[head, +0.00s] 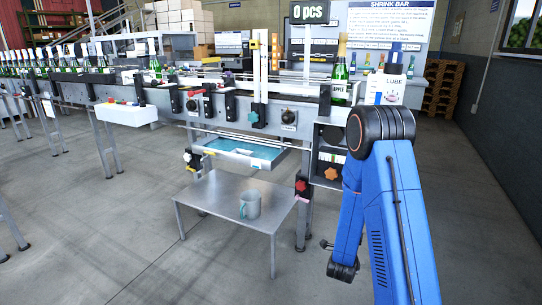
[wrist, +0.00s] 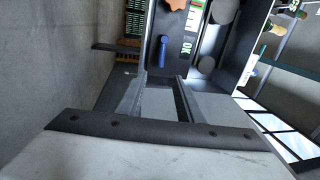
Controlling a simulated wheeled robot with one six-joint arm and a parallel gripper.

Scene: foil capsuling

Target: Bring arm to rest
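My blue arm (head: 385,215) is bent at the right of the head view, in front of the right end of the bottling line. Its dark lower end (head: 342,270) hangs low beside the small steel table. In the wrist view my gripper (wrist: 158,85) shows two grey fingers set apart, with bare grey surface between them. It is open and holds nothing. In the head view the fingers are too small and partly hidden to make out.
The conveyor line (head: 240,95) carries green bottles (head: 340,75). A low steel table (head: 205,195) bears a grey mug (head: 250,204), with a blue-lined tray (head: 240,152) above. A control panel (wrist: 190,45) faces the wrist camera. Floor (head: 460,210) at the right is clear.

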